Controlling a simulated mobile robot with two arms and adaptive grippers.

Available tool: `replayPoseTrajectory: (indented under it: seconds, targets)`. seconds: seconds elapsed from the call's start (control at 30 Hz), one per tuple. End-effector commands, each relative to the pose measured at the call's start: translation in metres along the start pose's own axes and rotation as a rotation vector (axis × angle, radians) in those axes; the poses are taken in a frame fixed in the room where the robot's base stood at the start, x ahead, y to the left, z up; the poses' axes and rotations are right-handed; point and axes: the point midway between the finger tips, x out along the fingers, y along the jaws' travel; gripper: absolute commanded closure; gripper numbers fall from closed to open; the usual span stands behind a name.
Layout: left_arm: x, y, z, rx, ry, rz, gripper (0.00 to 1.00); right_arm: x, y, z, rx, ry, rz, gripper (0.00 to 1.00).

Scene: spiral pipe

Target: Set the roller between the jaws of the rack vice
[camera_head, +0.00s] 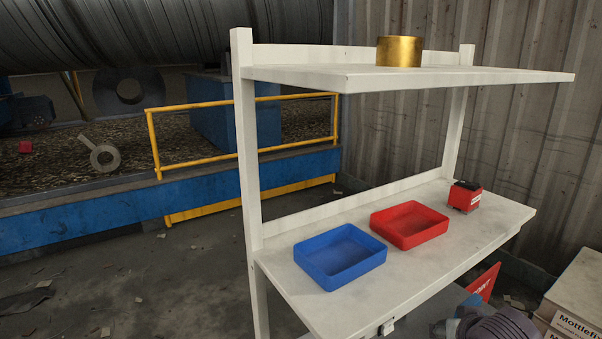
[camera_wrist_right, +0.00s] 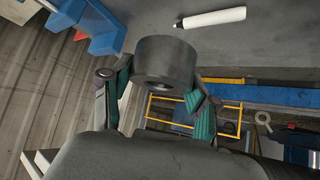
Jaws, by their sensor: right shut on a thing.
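In the right wrist view my right gripper (camera_wrist_right: 160,82) is shut on a dark grey roller (camera_wrist_right: 166,56), a short thick cylinder with a hole in its end face. Green-padded fingers lie on either side of it. The white rack (camera_head: 285,252) stands in the middle of the head view. My left gripper is in neither view.
A gold cylinder (camera_head: 399,51) stands on the top shelf. Boxes (camera_head: 575,310) stand at the lower right. A yellow railing (camera_head: 240,153) is behind the rack, left.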

Motion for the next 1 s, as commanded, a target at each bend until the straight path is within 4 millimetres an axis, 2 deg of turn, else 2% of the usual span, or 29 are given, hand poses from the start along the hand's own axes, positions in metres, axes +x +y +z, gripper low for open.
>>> replayPoseTrajectory:
  seconds: [0.03, 0.2, 0.4, 0.6, 1.0]
  targets:
    - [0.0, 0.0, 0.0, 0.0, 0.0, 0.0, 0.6, -0.009, -0.019, 0.005, -0.019, 0.004, -0.023, 0.9]
    - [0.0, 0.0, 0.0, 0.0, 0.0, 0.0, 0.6, -0.04, -0.067, 0.026, -0.071, 0.007, -0.076, 0.9]
    - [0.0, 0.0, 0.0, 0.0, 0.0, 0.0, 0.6, -0.068, -0.099, 0.041, -0.105, 0.016, -0.12, 0.9]
    - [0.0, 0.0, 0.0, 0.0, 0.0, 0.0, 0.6, -0.076, -0.107, 0.046, -0.11, 0.017, -0.133, 0.9]
    - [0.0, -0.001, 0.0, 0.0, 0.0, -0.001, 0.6, -0.075, -0.106, 0.045, -0.113, 0.018, -0.129, 0.9]
